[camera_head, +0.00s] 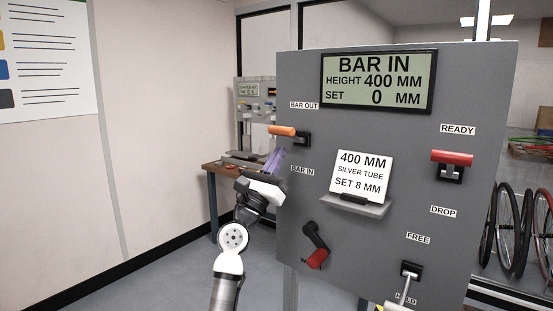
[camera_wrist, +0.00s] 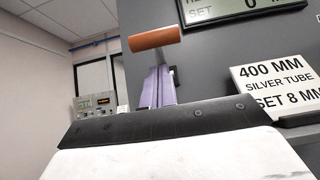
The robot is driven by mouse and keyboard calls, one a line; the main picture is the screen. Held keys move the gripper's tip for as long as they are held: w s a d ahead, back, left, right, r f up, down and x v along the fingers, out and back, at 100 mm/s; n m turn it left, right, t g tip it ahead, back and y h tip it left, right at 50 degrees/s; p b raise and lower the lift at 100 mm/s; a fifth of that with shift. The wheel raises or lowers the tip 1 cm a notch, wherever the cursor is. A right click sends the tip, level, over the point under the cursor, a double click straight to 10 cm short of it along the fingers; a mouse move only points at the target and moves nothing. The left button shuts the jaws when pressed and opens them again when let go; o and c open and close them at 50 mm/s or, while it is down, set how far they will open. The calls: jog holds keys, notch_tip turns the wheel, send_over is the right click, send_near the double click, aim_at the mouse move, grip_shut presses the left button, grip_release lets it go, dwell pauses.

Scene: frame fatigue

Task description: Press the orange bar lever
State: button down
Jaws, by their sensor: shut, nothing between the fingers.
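The orange bar lever (camera_head: 283,131) is on the left side of the grey panel, between the labels BAR OUT above and BAR IN below. Its handle points left from a black bracket. In the wrist view the orange handle (camera_wrist: 155,39) is just above and beyond the fingers. My gripper (camera_head: 274,160) has purple fingers, shut and empty, just below the lever in the picture. In the wrist view the fingers (camera_wrist: 158,87) are side by side under the handle. I cannot tell whether they touch it.
The panel (camera_head: 400,140) has a display reading BAR IN, HEIGHT 400 MM, SET 0 MM. A card (camera_head: 361,176) sits on a small shelf. A red READY lever (camera_head: 452,160), a red-tipped crank (camera_head: 316,248) and a FREE/HOLD lever (camera_head: 410,272) stick out. A workbench (camera_head: 222,169) stands behind, left.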

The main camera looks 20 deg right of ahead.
jog(key=s+a, duration=0.6)
jog(key=a, duration=0.1)
jog(key=shift+a, duration=0.3)
